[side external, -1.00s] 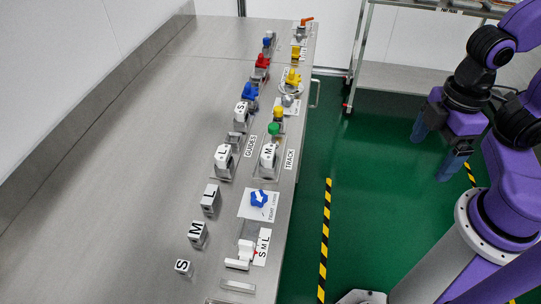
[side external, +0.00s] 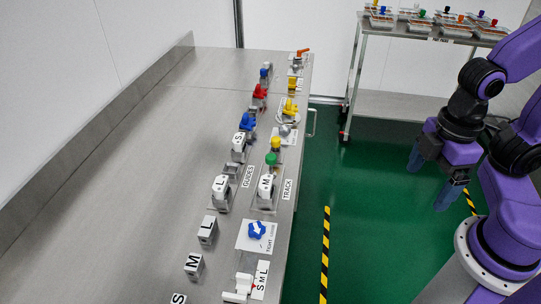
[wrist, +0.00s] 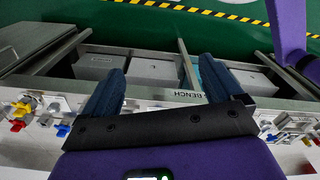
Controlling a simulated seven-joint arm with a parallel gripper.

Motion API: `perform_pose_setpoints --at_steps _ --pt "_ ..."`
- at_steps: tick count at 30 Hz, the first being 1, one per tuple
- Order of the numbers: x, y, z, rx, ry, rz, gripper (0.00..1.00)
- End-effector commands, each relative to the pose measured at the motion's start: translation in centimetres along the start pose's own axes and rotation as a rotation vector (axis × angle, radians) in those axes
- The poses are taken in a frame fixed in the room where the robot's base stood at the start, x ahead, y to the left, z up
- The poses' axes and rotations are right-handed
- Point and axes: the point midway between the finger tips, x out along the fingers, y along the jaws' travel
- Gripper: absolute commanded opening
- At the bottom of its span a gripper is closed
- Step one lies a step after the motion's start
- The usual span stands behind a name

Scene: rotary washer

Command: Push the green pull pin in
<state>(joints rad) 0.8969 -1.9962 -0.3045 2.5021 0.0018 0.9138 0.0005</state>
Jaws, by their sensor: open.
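The green pull pin (side external: 271,159) has a round green knob and stands on the right-hand row of fixtures on the steel bench, between a yellow knob (side external: 276,143) and the white M block (side external: 266,188). At this size I cannot tell how far in the pin sits. My gripper (side external: 428,188) is open and empty. It hangs over the green floor to the right of the bench, well apart from the pin. Its two dark blue fingers also show spread in the wrist view (wrist: 160,66). I cannot make out the green pin in the wrist view.
The bench (side external: 120,190) carries blue, red and yellow fixtures, S, M and L blocks, and a blue star knob (side external: 257,230). Its left side is clear. A cart (side external: 410,30) with trays stands at the back right. A striped floor line (side external: 325,255) lies between bench and arm.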

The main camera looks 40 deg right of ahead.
Motion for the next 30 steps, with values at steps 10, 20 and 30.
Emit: perform_pose_setpoints --at_steps 10,20,30 --pt "-0.9 2.5 -4.7 0.047 0.014 0.007 0.00" --pt "-2.4 9.4 -13.9 0.146 0.046 0.031 0.00" --pt "-2.8 17.9 -21.1 0.246 0.073 0.066 0.00"
